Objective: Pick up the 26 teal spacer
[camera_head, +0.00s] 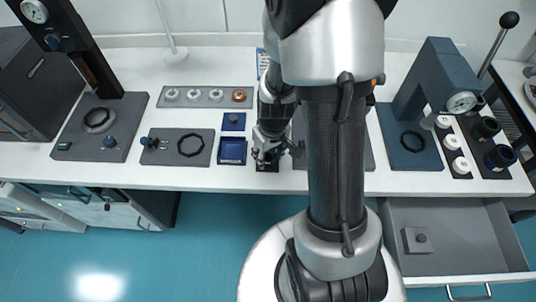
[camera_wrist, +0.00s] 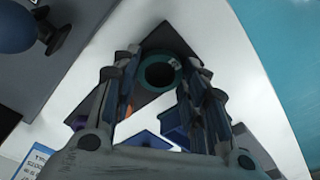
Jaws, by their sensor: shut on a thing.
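The teal spacer (camera_wrist: 177,70) is a ring with a dark round hole. In the wrist view it lies between the tips of my gripper (camera_wrist: 159,72), which is shut on it. A dark plate or holder lies behind the ring; I cannot tell whether the ring touches it. In the head view my gripper (camera_head: 268,154) is low over a small dark block (camera_head: 267,167) near the front edge of the white table. The spacer is hidden or too small to make out there. No readable number shows on it.
Left of my gripper are blue trays (camera_head: 232,151), a grey plate with a black ring (camera_head: 191,146) and a strip of round parts (camera_head: 205,97). A dark press (camera_head: 434,90) stands at right. An open drawer (camera_head: 455,235) juts from the front. White table (camera_head: 135,178) shows between fixtures.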

